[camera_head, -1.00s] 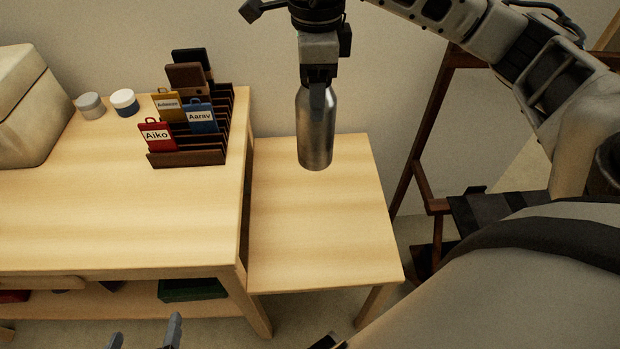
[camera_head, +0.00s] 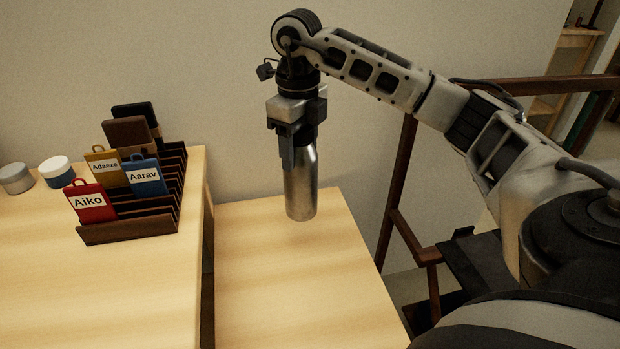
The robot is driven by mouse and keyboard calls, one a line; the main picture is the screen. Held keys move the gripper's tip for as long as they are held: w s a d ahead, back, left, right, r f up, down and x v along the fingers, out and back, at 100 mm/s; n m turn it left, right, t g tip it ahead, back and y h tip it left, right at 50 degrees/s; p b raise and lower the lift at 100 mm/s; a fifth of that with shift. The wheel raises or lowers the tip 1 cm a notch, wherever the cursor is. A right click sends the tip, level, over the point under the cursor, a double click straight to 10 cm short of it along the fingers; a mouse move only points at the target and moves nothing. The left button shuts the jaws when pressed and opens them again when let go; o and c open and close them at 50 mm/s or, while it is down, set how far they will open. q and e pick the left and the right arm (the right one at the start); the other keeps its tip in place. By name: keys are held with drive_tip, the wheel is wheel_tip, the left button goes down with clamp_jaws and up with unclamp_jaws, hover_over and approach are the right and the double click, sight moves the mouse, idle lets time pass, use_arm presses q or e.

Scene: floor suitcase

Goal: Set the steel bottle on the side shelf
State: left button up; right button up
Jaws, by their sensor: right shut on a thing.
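The steel bottle (camera_head: 301,188) is upright, a brushed metal cylinder. My right gripper (camera_head: 297,150) points down and is shut on its upper part, which is partly hidden by the fingers. The bottle is over the back part of the side shelf (camera_head: 290,290), a light wooden top lower than the table beside it. I cannot tell whether the bottle's base touches the shelf. My left gripper is not in view.
The larger wooden table (camera_head: 90,285) stands left of the shelf, with a dark rack (camera_head: 150,215) of name tags and two small jars (camera_head: 56,171). A dark wooden frame (camera_head: 395,190) stands on the right. The shelf's front part is clear.

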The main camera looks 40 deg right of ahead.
drive_tip(key=w+d+f+b, duration=0.2)
drive_tip(key=d+f, duration=0.4)
drive_tip(key=f, duration=0.4)
drive_tip(key=shift+w, duration=0.5)
drive_tip(key=o, duration=1.4)
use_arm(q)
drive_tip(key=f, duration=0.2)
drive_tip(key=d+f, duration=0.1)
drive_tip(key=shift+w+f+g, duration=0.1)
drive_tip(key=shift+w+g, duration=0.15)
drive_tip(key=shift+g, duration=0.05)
use_arm(e)
drive_tip(key=shift+o, duration=0.2)
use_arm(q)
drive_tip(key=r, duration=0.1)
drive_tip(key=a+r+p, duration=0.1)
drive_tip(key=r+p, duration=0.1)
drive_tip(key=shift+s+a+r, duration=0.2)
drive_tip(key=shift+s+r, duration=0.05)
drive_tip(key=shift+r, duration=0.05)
use_arm(e)
wheel_tip(320, 180, up, 12)
drive_tip(key=shift+r, duration=0.15)
